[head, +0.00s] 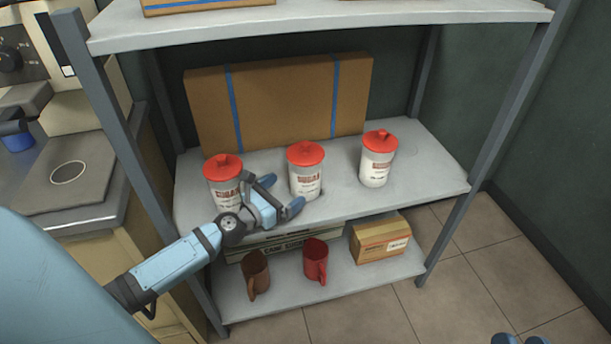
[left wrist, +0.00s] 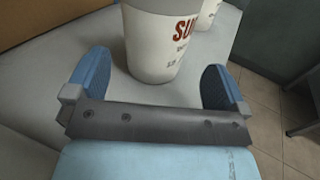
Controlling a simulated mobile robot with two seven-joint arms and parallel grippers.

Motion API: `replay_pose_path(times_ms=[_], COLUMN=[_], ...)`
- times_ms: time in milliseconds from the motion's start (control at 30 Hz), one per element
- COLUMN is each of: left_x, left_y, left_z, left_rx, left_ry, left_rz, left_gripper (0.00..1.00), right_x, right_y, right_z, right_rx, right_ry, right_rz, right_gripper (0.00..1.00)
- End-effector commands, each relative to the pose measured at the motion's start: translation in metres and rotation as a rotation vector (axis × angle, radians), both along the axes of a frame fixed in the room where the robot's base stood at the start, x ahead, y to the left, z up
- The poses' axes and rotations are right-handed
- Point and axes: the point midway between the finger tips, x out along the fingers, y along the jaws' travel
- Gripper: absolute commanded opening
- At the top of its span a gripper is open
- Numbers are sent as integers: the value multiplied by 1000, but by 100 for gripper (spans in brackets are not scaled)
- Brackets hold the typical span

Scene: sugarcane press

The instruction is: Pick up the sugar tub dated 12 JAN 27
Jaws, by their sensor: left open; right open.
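Three white sugar tubs with red lids and printed labels stand upright in a row on the middle shelf: a left tub (head: 224,181), a middle tub (head: 306,170) and a right tub (head: 377,158). Their dates are too small to read in the head view. My left gripper (head: 280,195) is open and empty, in front of the middle tub. In the left wrist view a tub (left wrist: 160,40) stands ahead, between the open fingers in the picture; its top and label are cut off, and its date is unclear. My right gripper (head: 520,339) barely shows at the bottom edge, open.
A large cardboard box (head: 280,105) with blue straps stands behind the tubs. The shelf (head: 430,170) is bare right of the right tub. Below are a brown mug (head: 256,274), a red mug (head: 316,262) and a small carton (head: 380,238). Metal posts (head: 500,130) frame the shelf.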

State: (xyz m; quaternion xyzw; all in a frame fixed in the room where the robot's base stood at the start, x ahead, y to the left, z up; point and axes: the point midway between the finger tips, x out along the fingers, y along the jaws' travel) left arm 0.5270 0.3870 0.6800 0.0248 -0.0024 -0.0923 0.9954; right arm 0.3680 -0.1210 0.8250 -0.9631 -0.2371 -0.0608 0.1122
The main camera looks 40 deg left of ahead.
Motion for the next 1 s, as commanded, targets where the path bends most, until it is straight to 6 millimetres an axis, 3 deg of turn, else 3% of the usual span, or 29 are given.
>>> replay_pose_path(times_ms=[400,600,900,1000], left_x=[46,69,73,73], left_y=[-3,-7,-8,-8], left_z=[-1,-1,-2,-2], left_rx=[-17,-17,-18,-18], left_ry=[2,3,3,3], left_rz=[2,2,2,2], left_gripper=[100,100,100,77], right_x=[-2,0,1,1], right_y=[-2,-2,-3,-3], right_z=[-15,-13,-13,-12], right_rx=[-28,-29,-31,-31], right_ry=[57,53,53,52], right_rz=[-8,-10,-11,-12], right_gripper=[43,43,43,43])
